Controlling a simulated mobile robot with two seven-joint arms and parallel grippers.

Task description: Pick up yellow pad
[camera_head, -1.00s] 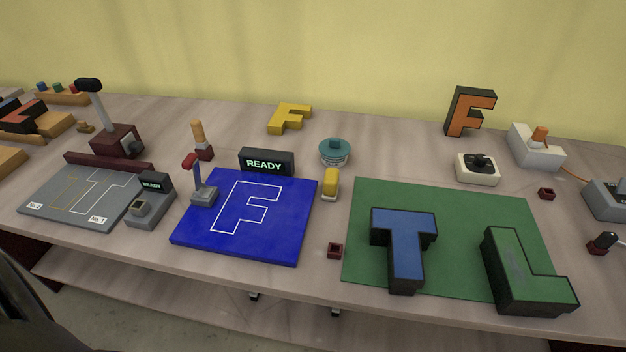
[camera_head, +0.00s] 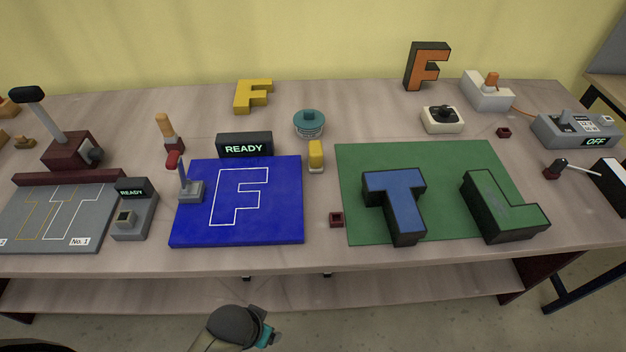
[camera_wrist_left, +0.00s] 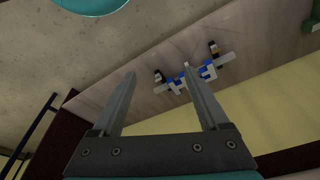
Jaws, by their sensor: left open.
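A small upright yellow pad (camera_head: 316,153) with a pale lower edge stands on the table just right of the blue F board, in the head view. A yellow letter F (camera_head: 253,96) lies farther back. My left gripper (camera_wrist_left: 159,70) is open and empty in the wrist view, its two fingers apart. A dark rounded arm part of mine with teal shows low in front of the table in the head view, well short of the pad. My right gripper is not in view.
The blue board (camera_head: 285,215) lies left of the pad, with a READY sign (camera_head: 244,145) behind. A teal round object (camera_head: 309,123) stands behind the pad. A green mat (camera_head: 348,170) with blue T (camera_head: 394,195) and green L (camera_head: 500,200) lies right. A small red box (camera_head: 336,219) sits in front.

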